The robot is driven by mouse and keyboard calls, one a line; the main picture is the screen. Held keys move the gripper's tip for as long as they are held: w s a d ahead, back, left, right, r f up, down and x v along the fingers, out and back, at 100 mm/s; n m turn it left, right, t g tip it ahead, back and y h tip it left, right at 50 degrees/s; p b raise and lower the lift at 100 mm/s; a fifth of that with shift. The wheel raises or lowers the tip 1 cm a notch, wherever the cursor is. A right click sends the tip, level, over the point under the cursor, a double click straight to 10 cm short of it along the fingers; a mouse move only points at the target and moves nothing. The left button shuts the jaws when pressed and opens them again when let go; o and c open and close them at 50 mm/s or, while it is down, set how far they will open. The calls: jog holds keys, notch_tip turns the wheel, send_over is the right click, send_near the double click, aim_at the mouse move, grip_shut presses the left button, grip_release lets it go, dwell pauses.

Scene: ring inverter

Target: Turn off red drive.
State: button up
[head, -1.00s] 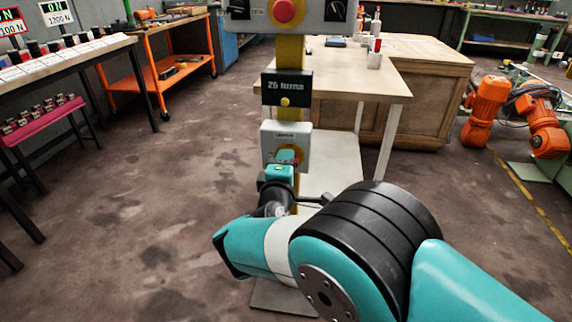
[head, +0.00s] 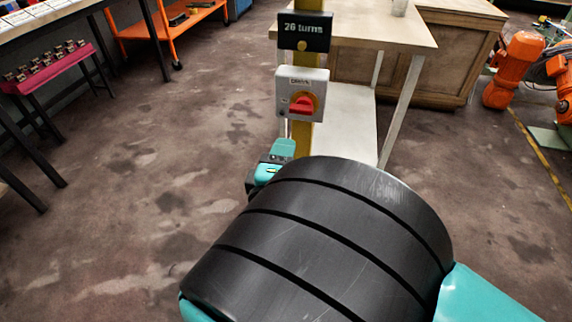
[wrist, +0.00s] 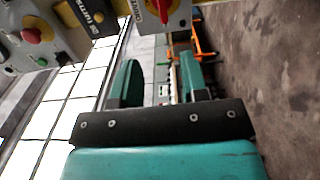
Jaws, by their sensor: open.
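In the wrist view the red handle (wrist: 162,9) is cut by the top edge. My gripper (head: 268,170) is below and left of the box in the head view, apart from the handle and partly hidden by my arm. In the wrist view my gripper (wrist: 160,78) has its two teal fingers spread, with nothing between them.
A dark turns display (head: 305,32) sits above the switch on the yellow post (head: 303,138). A wooden table (head: 400,38) stands behind it. A panel with a red button (wrist: 32,29) shows in the wrist view. The floor to the left is open.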

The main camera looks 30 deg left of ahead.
jog(key=shift+s+d+f+b, duration=0.2)
jog(key=shift+s+b, duration=0.3)
jog(key=shift+b, duration=0.6)
jog(key=shift+s+d+f+b, duration=0.15)
jog(key=shift+s+b, duration=0.35)
jog(key=shift+b, duration=0.6)
jog(key=shift+r, duration=0.15)
